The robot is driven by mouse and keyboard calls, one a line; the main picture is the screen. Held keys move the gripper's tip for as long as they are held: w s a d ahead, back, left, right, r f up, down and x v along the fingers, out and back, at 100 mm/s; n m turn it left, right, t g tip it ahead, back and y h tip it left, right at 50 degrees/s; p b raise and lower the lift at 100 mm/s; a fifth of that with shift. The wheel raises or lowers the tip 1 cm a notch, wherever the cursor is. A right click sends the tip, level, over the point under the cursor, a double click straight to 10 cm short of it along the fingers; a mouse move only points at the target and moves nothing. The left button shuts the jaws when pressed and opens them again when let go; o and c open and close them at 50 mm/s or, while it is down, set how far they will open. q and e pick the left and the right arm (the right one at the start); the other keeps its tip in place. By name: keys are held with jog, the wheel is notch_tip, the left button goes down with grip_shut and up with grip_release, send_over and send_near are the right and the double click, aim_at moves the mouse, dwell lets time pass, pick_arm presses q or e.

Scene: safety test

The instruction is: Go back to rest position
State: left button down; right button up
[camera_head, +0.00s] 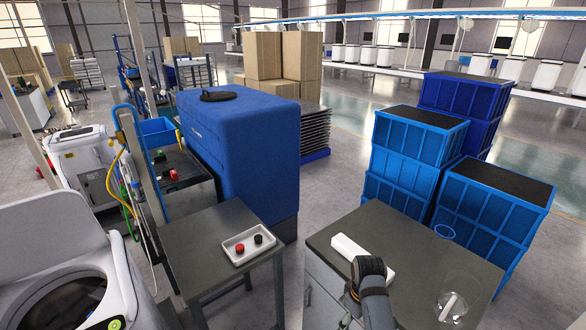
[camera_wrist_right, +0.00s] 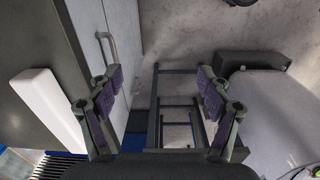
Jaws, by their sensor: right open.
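My right arm (camera_head: 376,298) comes in at the bottom of the head view, over the front left edge of the dark-topped cabinet (camera_head: 425,254). In the right wrist view my right gripper (camera_wrist_right: 158,100) is open, with its two purple-padded fingers wide apart and nothing between them. Beyond the fingers are the grey floor and a dark metal frame (camera_wrist_right: 178,72). A white bar-shaped block (camera_head: 362,257) lies on the cabinet top, partly behind my right arm; in the wrist view the block (camera_wrist_right: 48,100) is left of the fingers. My left gripper is in neither view.
A clear glass vessel (camera_head: 452,306) with a white piece in it stands on the cabinet's right. A white tray (camera_head: 236,256) with red and black knobs lies on the smaller table (camera_head: 192,240). Stacked blue crates (camera_head: 493,212) stand behind the cabinet. Floor shows between the tables.

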jog(key=s+d+f+m+b, duration=0.1)
jog(key=s+f, duration=0.3)
jog(key=f, duration=0.6)
jog(key=s+d+f+m, duration=0.15)
jog(key=s+f, duration=0.35)
jog(key=f, duration=0.5)
jog(key=s+d+f+m+b, duration=0.15)
jog(key=s+f, duration=0.25)
jog(key=f, duration=0.5)
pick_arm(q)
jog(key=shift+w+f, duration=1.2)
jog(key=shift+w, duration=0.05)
pick_arm(e)
jog(key=s+d+f+m, duration=0.1)
jog(key=s+f, duration=0.3)
jog(key=s, duration=0.4)
jog(key=s+d+f+m, duration=0.1)
jog(key=s+d+f, duration=0.2)
jog(key=s, duration=0.5)
jog(key=s+d+f+t, duration=0.1)
jog(key=s+d+f, duration=0.2)
jog(key=s+f, duration=0.2)
jog(key=s, duration=0.3)
jog(key=shift+s+f+m+h, duration=0.3)
jog(key=shift+s+f+m, duration=0.05)
jog(key=shift+m, duration=0.05)
